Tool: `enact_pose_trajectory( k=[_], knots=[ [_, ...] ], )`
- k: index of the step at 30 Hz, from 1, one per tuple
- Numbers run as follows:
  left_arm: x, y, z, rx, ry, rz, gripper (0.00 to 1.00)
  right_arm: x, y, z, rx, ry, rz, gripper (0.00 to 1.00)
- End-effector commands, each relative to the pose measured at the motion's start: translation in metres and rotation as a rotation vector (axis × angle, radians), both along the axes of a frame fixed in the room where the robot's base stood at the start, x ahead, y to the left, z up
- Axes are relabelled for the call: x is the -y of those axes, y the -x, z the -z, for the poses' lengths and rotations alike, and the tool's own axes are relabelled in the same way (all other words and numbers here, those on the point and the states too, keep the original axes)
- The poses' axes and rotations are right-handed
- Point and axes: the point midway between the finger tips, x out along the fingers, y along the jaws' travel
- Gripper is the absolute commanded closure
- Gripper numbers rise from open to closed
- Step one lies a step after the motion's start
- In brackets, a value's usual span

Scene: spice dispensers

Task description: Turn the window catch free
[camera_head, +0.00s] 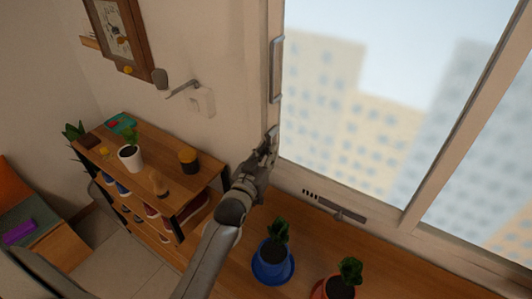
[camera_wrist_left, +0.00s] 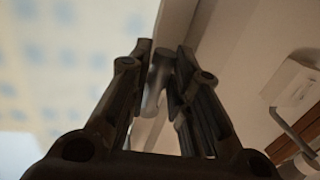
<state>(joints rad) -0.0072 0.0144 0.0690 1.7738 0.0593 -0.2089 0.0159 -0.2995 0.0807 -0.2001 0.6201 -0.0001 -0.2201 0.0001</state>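A grey metal window catch (camera_wrist_left: 157,78) shows between the fingers of my left gripper (camera_wrist_left: 164,60) in the left wrist view. The two fingers stand apart on either side of it, and I cannot tell whether they touch it. In the head view my left gripper (camera_head: 268,148) is at the left window jamb, just below a long metal pull handle (camera_head: 277,70). There the gripper mostly hides the catch. The window (camera_head: 360,100) looks closed. My right gripper is not in view.
Potted plants in a blue pot (camera_head: 273,264) and a red pot (camera_head: 338,288) stand on the wooden surface below the window. A metal fitting (camera_head: 335,207) is on the lower frame. A wall hook (camera_head: 183,89) and a wooden shelf (camera_head: 150,135) with a white pot (camera_head: 131,158) are to the left.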

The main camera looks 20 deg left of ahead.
Motion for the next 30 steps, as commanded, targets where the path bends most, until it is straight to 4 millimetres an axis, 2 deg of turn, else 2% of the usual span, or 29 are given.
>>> enact_pose_trajectory(
  k=[1, 3, 4, 13, 17, 20, 30],
  knots=[
    [0.001, 0.0, 0.001, -0.002, -0.001, 0.001, 0.72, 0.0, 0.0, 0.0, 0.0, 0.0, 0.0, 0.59],
    [0.001, 0.0, 0.001, -0.001, -0.003, 0.001, 0.63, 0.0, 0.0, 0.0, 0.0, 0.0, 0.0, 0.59],
    [0.001, 0.0, 0.001, -0.001, -0.003, 0.001, 0.62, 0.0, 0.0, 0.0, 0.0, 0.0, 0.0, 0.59],
    [0.0, 0.001, 0.0, 0.001, -0.008, 0.0, 0.62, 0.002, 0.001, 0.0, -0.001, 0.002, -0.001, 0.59],
    [0.0, 0.009, 0.0, 0.0, -0.009, 0.0, 0.62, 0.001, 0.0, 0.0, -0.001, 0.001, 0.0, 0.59],
    [0.001, 0.022, 0.0, -0.002, -0.009, 0.0, 0.62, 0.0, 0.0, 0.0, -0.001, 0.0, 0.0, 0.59],
    [0.005, 0.085, 0.0, -0.003, -0.008, 0.0, 0.62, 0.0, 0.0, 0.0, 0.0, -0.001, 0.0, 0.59]
  ],
)
